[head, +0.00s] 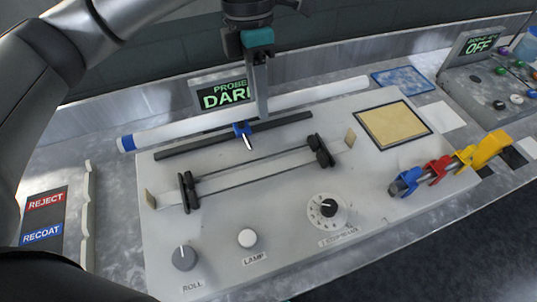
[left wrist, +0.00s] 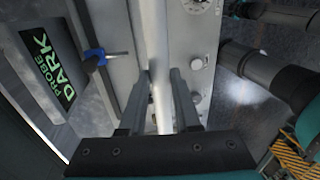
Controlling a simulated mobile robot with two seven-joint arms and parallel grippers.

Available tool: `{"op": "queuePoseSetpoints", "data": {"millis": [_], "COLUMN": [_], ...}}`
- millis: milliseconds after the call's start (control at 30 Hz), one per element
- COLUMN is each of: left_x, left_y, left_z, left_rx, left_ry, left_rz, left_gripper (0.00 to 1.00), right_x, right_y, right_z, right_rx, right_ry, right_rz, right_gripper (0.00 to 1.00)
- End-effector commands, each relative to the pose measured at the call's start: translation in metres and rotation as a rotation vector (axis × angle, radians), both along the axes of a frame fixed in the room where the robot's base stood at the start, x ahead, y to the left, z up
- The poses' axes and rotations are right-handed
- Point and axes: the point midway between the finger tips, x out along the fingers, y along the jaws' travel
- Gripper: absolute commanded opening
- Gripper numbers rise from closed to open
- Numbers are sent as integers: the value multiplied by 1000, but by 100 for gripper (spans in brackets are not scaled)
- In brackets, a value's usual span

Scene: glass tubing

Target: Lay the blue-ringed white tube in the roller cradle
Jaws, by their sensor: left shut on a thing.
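The white tube (head: 180,127) has a blue ring near its left end in the head view. My left gripper (head: 262,112) is shut on it near mid-length, coming from above. In the left wrist view the white tube (left wrist: 157,65) runs between the two fingers of the left gripper (left wrist: 160,90). The roller cradle (head: 250,172) is on the grey panel, in front of the tube, with dark rollers at both ends and thin rods between. It is empty. The tube lies roughly parallel to the cradle, apart from it. My right gripper is not in view.
A dark bar (head: 180,149) and a blue clip with a metal pin (head: 242,130) lie between tube and cradle. The probe display (head: 220,95) reads DARK. Knobs (head: 184,257) stand in front. A yellow pad (head: 393,124) and coloured clamps (head: 440,170) are at right.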

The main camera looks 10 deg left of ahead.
Motion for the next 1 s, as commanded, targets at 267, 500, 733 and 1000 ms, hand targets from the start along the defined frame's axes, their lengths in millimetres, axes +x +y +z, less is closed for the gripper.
{"op": "queuePoseSetpoints", "data": {"millis": [267, 500, 733, 1000], "left_x": [-1, -1, -1, 0], "left_y": [0, 0, 0, 0], "left_z": [-77, -121, -138, -171], "left_rx": [0, 0, 0, 0], "left_ry": [5, 2, 1, 0], "left_rz": [0, 0, 0, 0], "left_gripper": [0, 0, 0, 0], "right_x": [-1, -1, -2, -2], "right_y": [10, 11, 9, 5], "right_z": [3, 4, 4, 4], "right_rx": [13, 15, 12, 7], "right_ry": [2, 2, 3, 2], "right_rz": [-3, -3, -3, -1], "right_gripper": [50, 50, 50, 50]}}
